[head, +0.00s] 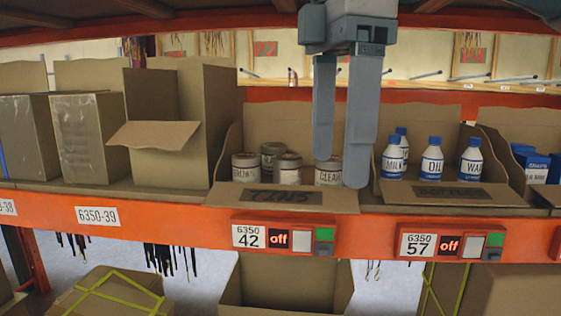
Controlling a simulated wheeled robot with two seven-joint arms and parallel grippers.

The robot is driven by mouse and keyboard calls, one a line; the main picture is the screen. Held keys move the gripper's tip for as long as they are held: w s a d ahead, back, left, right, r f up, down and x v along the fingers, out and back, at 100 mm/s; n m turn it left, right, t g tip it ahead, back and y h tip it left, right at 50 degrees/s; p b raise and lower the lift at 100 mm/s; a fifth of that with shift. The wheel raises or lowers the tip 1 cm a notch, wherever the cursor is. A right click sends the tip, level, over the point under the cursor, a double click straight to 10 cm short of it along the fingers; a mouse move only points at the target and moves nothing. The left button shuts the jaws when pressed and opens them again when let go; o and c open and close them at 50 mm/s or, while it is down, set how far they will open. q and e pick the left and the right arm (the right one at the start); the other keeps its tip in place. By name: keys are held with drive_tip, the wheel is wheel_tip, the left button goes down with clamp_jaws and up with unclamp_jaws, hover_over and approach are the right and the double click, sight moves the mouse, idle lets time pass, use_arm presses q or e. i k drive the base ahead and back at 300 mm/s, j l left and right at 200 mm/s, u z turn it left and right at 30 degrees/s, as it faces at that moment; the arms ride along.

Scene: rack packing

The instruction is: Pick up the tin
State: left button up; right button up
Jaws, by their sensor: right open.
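Several tins with white labels and dark red bands stand in an open cardboard bin (256,199) marked "TINS". One tin at the left (245,168) reads partly "BROWN", one stands in the middle (289,169), one sits behind (271,150), and one at the right (327,172) reads "CLEAN". My right gripper (339,168) comes down from above with its fingers apart. Its fingers reach down at the right side of the bin, partly covering the right tin. Whether a finger touches that tin I cannot tell. My left gripper is not in view.
A bin of blue-and-white bottles (432,158) stands to the right, with blue boxes (535,162) beyond. Cardboard boxes (89,137) and an open carton (156,160) stand to the left. An orange shelf beam (180,222) runs in front. An open box (285,292) is below.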

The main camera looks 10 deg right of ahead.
sight(286, 167)
drive_tip(key=i, duration=1)
